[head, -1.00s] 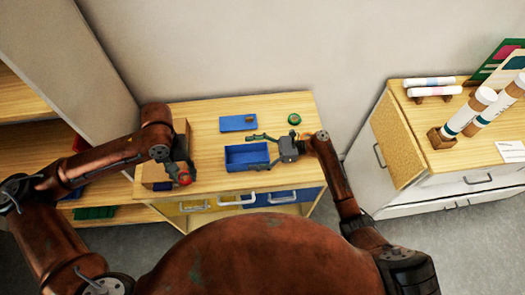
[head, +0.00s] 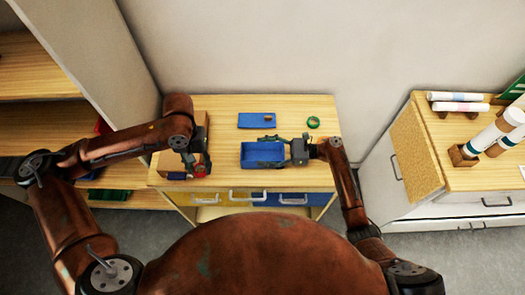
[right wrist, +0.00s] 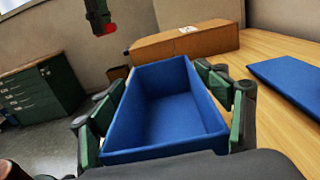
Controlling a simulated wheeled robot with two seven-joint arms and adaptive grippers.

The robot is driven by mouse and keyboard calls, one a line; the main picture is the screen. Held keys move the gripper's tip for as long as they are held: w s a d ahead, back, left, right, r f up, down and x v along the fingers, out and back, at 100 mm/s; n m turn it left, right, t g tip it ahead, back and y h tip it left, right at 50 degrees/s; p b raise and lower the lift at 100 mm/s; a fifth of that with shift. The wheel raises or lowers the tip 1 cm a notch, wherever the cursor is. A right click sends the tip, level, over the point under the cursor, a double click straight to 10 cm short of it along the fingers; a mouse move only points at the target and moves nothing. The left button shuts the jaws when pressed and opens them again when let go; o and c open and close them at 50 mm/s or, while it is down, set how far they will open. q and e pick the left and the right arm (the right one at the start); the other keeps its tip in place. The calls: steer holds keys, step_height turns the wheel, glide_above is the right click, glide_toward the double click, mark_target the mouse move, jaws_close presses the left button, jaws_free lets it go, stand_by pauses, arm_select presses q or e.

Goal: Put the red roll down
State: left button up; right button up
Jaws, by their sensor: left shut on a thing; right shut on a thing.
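My left gripper (head: 197,167) is shut on the red roll (head: 201,171), near the front left of the wooden cabinet top (head: 222,112). The fingers hide part of the roll. In the right wrist view the red roll (right wrist: 105,29) shows at the top, below the dark fingers, and looks raised above the surface. My right gripper (head: 284,146) is shut on the blue open bin (head: 263,153), at its right end. In the right wrist view the green-padded fingers lie along both sides of the bin (right wrist: 165,104), which looks empty.
A brown box (head: 200,135) stands at the left, partly behind my left arm. Some wood is clear between the brown box and bin.

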arm_select(q)
steer(key=w+d+n, duration=0.4)
steer(key=w+d, duration=0.4)
steer(key=d, duration=0.3)
arm_select(e)
steer(key=shift+c, duration=0.5)
arm_select(q)
steer(key=n, duration=0.3)
glide_above(260, 159)
steer(key=shift+h, duration=0.4)
step_height(260, 159, down, 6)
steer(key=shift+a+f, duration=0.1)
steer(key=shift+f, duration=2.45)
steer(key=shift+f, duration=0.5)
steer(key=o, duration=0.7)
